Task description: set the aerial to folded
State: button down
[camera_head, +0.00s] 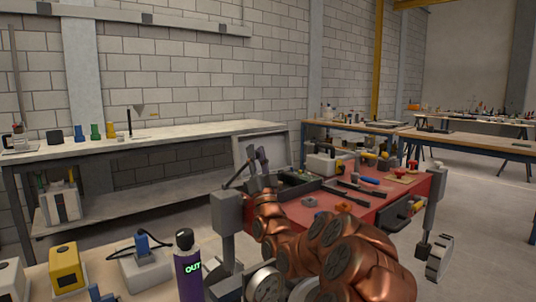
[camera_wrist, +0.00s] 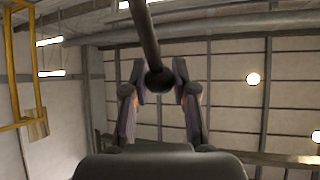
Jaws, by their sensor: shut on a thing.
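The aerial (camera_wrist: 146,35) shows in the wrist view as a dark rod with a round ball at its end. It runs from the top edge of the picture down between my fingers. My gripper (camera_wrist: 159,80) has one finger on each side of the ball and is shut on it. In the head view my gripper (camera_head: 262,160) is small, at the left end of the red bench, beyond my copper arm. I cannot clearly make out the aerial or its base there.
The red bench (camera_head: 375,205) carries a dark tray (camera_head: 296,187) and several tools. A purple-labelled bottle (camera_head: 188,270) and a yellow box (camera_head: 66,268) stand on the near surface at lower left. A long workbench (camera_head: 150,143) runs along the wall.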

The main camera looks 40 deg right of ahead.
jog(key=shift+s+f, duration=0.1)
jog(key=shift+f, duration=0.15)
jog(key=c, duration=0.9)
grip_release()
jog(key=shift+d, duration=0.1)
notch_tip(320, 180, up, 10)
